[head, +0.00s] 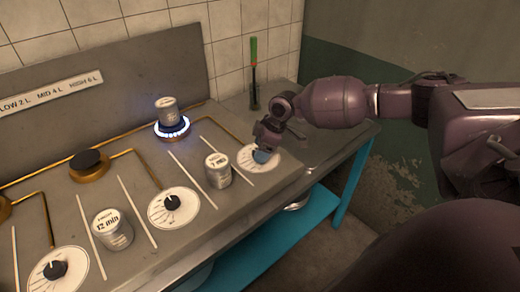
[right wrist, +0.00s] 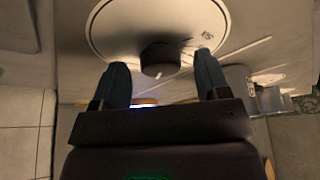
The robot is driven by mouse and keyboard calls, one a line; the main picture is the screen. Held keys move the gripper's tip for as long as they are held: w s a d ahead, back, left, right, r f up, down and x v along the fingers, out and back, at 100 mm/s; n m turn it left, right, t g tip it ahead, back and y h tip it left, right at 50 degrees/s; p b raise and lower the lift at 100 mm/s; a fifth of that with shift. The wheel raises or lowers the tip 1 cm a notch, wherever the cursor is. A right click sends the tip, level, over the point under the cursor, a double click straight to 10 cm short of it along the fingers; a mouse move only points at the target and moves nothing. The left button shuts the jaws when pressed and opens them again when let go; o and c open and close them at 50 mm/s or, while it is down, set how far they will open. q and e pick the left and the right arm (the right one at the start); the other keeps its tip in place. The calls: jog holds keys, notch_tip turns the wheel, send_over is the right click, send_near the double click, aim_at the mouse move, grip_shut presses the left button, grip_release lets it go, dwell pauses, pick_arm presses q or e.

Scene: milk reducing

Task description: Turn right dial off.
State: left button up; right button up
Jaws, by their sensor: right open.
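The right dial (head: 253,163) is a white disc on the stove top at the right end of the row. In the right wrist view its black knob (right wrist: 160,58) sits on the white disc (right wrist: 108,26). My right gripper (head: 264,150) is at this dial and hides its knob in the head view. In the right wrist view the gripper (right wrist: 160,82) is open, with one finger on each side of the knob and gaps between. The right burner (head: 172,129) is lit with a bluish-white flame ring, and a small can (head: 167,110) stands on it. My left gripper is not seen.
A labelled can (head: 218,170) stands just left of the right dial. Another can (head: 113,229) and two more dials (head: 173,207) lie further left. A green-handled tool (head: 254,73) stands upright at the back. A tiled wall (head: 233,40) closes the rear.

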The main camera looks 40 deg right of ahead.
jog(key=shift+f, duration=0.1)
jog(key=c, duration=0.9)
jog(key=shift+a+r+m+p, duration=0.1)
jog(key=shift+r+m+p, duration=0.4)
jog(key=shift+p, duration=0.6)
jog(key=shift+f+m+t+p, duration=0.15)
jog(key=shift+m+t+p, duration=0.15)
jog(key=shift+m+p, duration=0.15)
jog(key=shift+m+h+p, duration=0.3)
jog(key=shift+m+p, duration=0.35)
jog(key=shift+p, duration=0.15)
jog(key=shift+a+p, duration=0.1)
jog(key=shift+p, duration=0.3)
jog(key=shift+f+m+t+h+p, duration=0.1)
jog(key=shift+m+t+h+p, duration=0.2)
jog(key=shift+m+p, duration=0.4)
jog(key=shift+f+m, duration=0.15)
jog(key=shift+m, duration=0.15)
jog(key=shift+f, duration=0.1)
